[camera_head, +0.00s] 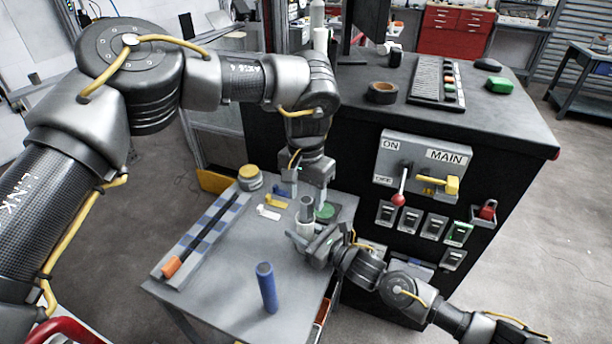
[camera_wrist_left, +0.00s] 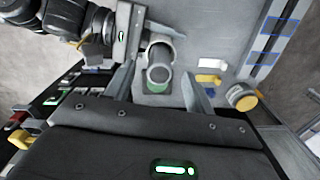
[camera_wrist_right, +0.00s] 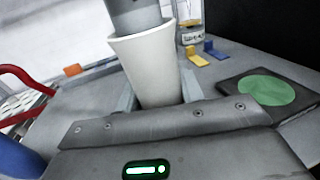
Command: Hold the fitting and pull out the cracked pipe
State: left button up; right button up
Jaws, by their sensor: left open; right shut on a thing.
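The fitting is a pale cup-like sleeve (camera_wrist_right: 152,68), upright in the right wrist view. The grey pipe (camera_wrist_right: 135,14) stands in its open top; no crack can be made out. My right gripper (camera_head: 308,240) is shut on the fitting, low over the table. My left gripper (camera_head: 318,200) points down beside the pipe's upper end (camera_head: 307,208). In the left wrist view its open fingers (camera_wrist_left: 158,85) appear on either side of the round pipe end (camera_wrist_left: 160,73). I cannot tell whether the fingertips reach below the pipe's top. A blue pipe (camera_head: 267,288) stands upright near the table's front.
A green disc (camera_wrist_right: 262,90) on a dark pad lies beside the fitting. Yellow and white pieces (camera_head: 269,212), a yellow-lidded jar (camera_head: 250,180) and a long blue-marked rail (camera_head: 205,235) occupy the table (camera_head: 222,290). The black switch cabinet (camera_head: 460,285) rises close on the right.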

pick_arm(q)
jog(key=shift+f, duration=1.4)
jog(key=c, duration=1.1)
jog(key=shift+r, duration=3.1)
jog(key=shift+r, duration=0.15)
jog(key=shift+r, duration=1.3)
jog(key=shift+r, duration=0.15)
